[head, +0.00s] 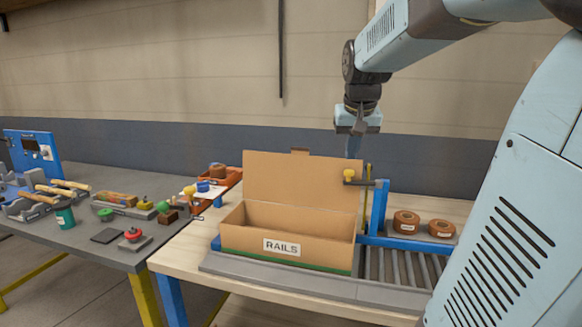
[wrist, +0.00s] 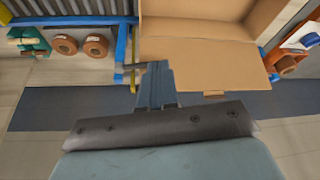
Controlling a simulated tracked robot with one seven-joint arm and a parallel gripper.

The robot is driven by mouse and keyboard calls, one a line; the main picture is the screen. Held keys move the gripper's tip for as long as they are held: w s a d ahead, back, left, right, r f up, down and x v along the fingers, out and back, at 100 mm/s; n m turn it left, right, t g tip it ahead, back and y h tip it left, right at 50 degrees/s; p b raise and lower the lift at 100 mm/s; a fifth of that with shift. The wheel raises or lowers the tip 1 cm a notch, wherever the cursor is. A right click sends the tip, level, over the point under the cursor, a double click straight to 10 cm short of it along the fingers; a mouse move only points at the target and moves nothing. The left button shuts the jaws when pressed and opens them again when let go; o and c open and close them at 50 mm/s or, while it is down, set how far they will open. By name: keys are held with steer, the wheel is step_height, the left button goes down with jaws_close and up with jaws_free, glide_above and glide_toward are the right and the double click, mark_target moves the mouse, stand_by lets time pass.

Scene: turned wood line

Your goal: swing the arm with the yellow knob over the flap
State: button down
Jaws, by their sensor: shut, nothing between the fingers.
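The open cardboard box marked RAILS (head: 300,250) stands on a grey bed on the wooden table. Its flap (head: 300,183) stands up at the back edge and also shows in the wrist view (wrist: 215,66). The yellow knob (head: 349,175) is at the end of a short arm (head: 360,182) by the flap's right edge, beside an upright post. In the wrist view a dark bar lies by my fingertips, and the knob cannot be made out. My gripper (head: 354,153) is shut and empty, pointing down just above the knob; whether it touches is unclear. It also shows in the wrist view (wrist: 154,68).
A blue frame (head: 380,205) stands right of the box, next to rollers (head: 398,265). Two brown rolls (head: 406,222) sit at the right. A grey bench (head: 95,220) at the left holds several tools. The air above the open box is clear.

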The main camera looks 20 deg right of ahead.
mark_target(347, 172)
steer(key=shift+m, duration=0.3)
steer(key=shift+w+d+f, duration=1.05)
steer(key=shift+w+f, duration=0.45)
steer(key=shift+w, duration=0.15)
steer(key=shift+w+d+f, duration=1.05)
steer(key=shift+w+f, duration=0.4)
steer(key=shift+w, duration=0.15)
steer(key=shift+w+d+f, duration=1.05)
steer(key=shift+w+f, duration=0.45)
steer(key=shift+w, duration=0.15)
steer(key=shift+w+d, duration=0.1)
steer(key=shift+w, duration=1.05)
